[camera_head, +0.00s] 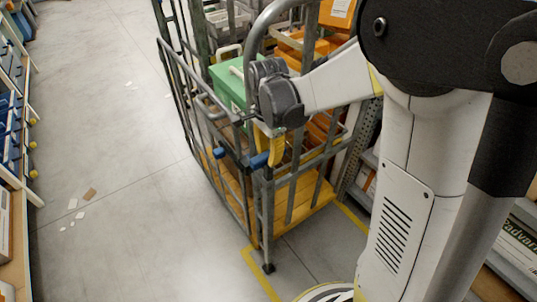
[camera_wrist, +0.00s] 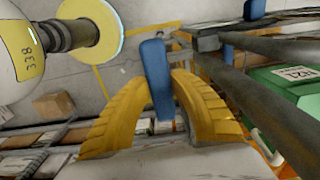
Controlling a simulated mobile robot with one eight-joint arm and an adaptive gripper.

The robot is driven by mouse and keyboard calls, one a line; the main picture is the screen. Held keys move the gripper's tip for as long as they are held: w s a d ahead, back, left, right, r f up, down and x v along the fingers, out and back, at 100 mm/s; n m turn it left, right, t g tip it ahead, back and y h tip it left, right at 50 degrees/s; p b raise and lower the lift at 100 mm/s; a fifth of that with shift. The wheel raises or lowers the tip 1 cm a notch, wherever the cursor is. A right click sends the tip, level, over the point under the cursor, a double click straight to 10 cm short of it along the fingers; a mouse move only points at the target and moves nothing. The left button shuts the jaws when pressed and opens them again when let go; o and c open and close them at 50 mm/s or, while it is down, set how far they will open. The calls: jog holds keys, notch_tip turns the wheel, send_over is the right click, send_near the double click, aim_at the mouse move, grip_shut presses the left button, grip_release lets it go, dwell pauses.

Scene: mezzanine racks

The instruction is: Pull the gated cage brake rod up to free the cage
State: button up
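The gated cage (camera_head: 250,215) is a grey metal roll cage with a yellow floor, standing in the middle of the head view. A blue grip (camera_head: 259,160) sits at its near corner post, and it also shows in the wrist view (camera_wrist: 156,65). It appears to be the brake rod's handle. My gripper (camera_head: 270,150) has yellow fingers and reaches down at that corner. In the wrist view the fingers (camera_wrist: 162,78) close in on both sides of the blue grip and appear to touch it. The rod's lower end is not clear to see.
A second blue piece (camera_head: 219,152) sits on the cage's gate side. A green box (camera_head: 229,83) and orange crates (camera_head: 290,50) are inside the cage. Shelving (camera_head: 12,120) lines the left. The aisle floor (camera_head: 110,190) is open, with a few scraps (camera_head: 89,194).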

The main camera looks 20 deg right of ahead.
grip_shut()
notch_tip(320, 180, up, 6)
jog(key=p, duration=0.4)
jog(key=shift+r, duration=0.1)
jog(key=shift+w, duration=0.1)
jog(key=o, duration=0.9)
grip_release()
notch_tip(320, 180, up, 12)
jog(key=shift+f, duration=0.1)
